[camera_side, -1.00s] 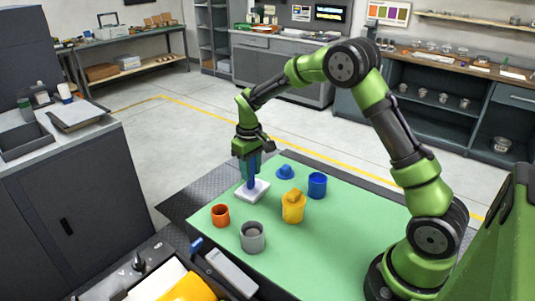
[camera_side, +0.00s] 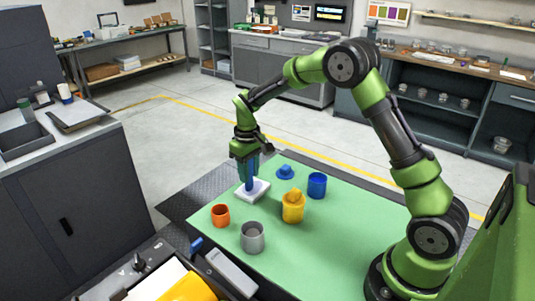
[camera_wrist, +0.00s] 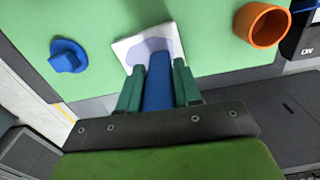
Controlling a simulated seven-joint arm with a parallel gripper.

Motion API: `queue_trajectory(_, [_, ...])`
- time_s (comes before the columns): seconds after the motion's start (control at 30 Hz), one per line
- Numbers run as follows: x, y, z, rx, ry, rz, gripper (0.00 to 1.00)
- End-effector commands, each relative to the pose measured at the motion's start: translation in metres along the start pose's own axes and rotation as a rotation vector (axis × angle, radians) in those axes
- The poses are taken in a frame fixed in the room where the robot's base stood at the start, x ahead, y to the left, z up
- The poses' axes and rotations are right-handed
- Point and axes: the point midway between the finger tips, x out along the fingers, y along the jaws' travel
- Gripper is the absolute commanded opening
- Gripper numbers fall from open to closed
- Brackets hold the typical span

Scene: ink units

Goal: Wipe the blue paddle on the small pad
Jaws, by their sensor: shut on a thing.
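My gripper (camera_side: 247,167) is shut on the blue paddle (camera_side: 249,180) and holds it upright, pointing down. The paddle's lower end is at the small white pad (camera_side: 262,190) on the green mat; whether it touches or hovers just above, I cannot tell. In the wrist view, the blue paddle (camera_wrist: 158,85) lies between the green fingers of my gripper (camera_wrist: 158,82). There the pad (camera_wrist: 121,47) shows a pale bluish-grey patch around the paddle's end.
On the green mat (camera_side: 335,230) stand an orange cup (camera_side: 220,215), a grey cup (camera_side: 252,238), a yellow pot with a lid (camera_side: 293,209) and a blue cup (camera_side: 317,186). A blue lid (camera_side: 286,172) lies behind the pad. The mat's right part is clear.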

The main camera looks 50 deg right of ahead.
Motion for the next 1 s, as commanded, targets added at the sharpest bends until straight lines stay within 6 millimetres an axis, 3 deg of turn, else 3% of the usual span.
queue_trajectory(1.0, [0.002,0.047,-0.007,0.002,0.000,0.001,0.03])
